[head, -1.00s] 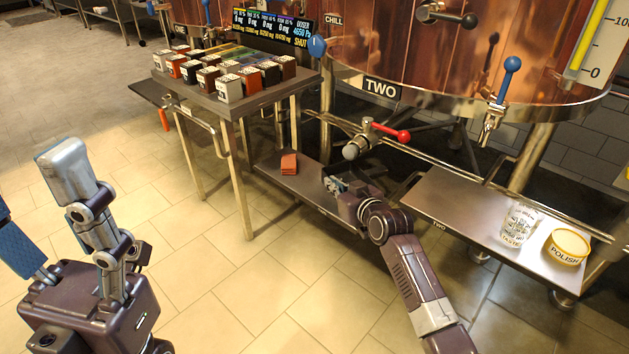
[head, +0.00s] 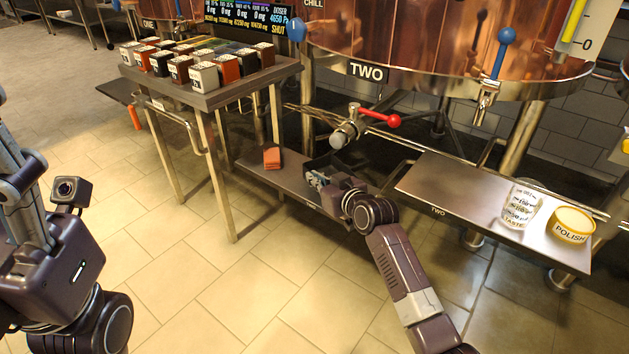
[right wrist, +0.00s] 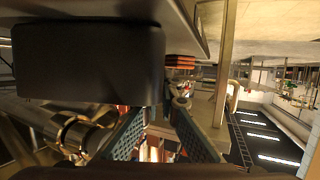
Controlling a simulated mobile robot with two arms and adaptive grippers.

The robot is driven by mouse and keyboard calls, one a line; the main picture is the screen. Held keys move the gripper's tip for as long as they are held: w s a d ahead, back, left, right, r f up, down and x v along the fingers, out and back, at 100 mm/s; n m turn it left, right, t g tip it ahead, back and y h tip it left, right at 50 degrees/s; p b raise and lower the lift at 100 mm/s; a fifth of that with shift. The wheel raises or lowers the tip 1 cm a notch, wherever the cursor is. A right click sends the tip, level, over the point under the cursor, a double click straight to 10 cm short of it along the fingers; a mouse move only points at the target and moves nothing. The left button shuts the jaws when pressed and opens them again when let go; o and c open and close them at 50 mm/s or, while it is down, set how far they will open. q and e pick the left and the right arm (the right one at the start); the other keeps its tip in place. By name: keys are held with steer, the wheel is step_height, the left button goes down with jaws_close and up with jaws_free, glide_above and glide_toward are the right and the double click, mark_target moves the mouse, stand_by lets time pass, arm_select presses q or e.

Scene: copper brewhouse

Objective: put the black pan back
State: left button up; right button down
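The black pan (head: 322,160) sits on the low steel shelf (head: 300,187), at its right end, below the valve with the red handle. It is a dark box with rounded corners, large at the upper left of the right wrist view (right wrist: 88,65), which appears upside down. My right gripper (head: 317,179) is at the pan's near side. In the right wrist view its mesh-faced fingers (right wrist: 162,106) come close together by one corner of the pan. Whether they pinch its wall is unclear. My left arm shows at the left edge; its gripper is out of view.
A red-brown stack (head: 272,157) lies on the low shelf, left of the pan. A side table (head: 228,98) holds several small boxes. The red-handled valve (head: 352,131) overhangs the pan. A steel shelf (head: 440,190) at right carries a clear cup (head: 519,206) and polish tin (head: 571,225).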

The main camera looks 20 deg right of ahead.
steer(key=c, duration=2.6)
jaws_free()
steer(key=shift+f, duration=0.15)
steer(key=o, duration=0.4)
steer(key=shift+o, duration=0.2)
